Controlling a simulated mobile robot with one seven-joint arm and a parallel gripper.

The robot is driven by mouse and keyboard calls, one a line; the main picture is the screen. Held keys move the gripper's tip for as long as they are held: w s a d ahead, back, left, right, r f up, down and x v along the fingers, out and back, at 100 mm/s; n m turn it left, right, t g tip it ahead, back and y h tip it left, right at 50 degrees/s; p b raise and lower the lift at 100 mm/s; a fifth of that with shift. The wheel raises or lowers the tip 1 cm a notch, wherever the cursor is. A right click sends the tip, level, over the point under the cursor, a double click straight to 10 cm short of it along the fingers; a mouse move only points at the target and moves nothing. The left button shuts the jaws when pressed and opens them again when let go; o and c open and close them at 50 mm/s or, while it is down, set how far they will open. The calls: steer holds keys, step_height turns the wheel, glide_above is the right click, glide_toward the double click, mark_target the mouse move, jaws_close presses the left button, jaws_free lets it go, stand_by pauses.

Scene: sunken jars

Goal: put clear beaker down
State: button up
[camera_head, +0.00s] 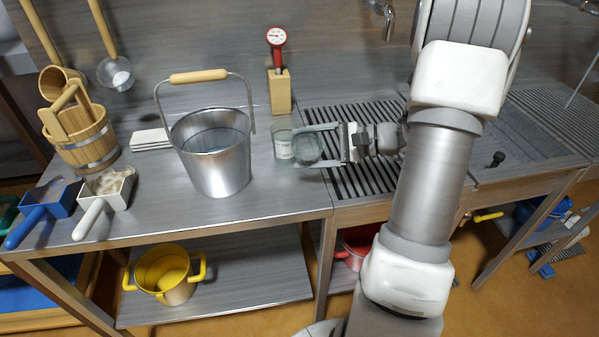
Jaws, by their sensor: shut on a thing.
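A clear beaker (307,149) is between the two fingers of my gripper (298,147), which is shut on it. The gripper reaches in from the right, over the place where the smooth steel counter (262,192) meets the ribbed drainboard (350,180). The beaker looks roughly upright. I cannot tell whether its bottom touches the surface. A small clear container with a pale label (283,146) stands just left of the beaker, very close to it or touching.
A steel bucket (216,172) with a wooden-grip handle stands to the left. A wooden block (280,92) with a red gauge (277,37) is behind. Scoops and a wooden pail (83,143) crowd the far left. A sink basin (520,135) lies right. The counter's front strip is clear.

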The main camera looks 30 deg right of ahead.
steer(key=shift+s+a+f, duration=0.2)
steer(key=shift+a+f, duration=0.1)
steer(key=shift+a, duration=0.15)
steer(key=shift+s+a+f, duration=0.15)
steer(key=shift+a+f, duration=0.1)
steer(key=shift+a, duration=0.15)
steer(key=shift+a+f, duration=0.1)
steer(key=shift+f, duration=0.1)
steer(key=shift+f+b, duration=0.55)
steer(key=shift+f, duration=1.25)
steer(key=shift+f, duration=0.1)
steer(key=shift+f, duration=0.15)
steer(key=o, duration=1.4)
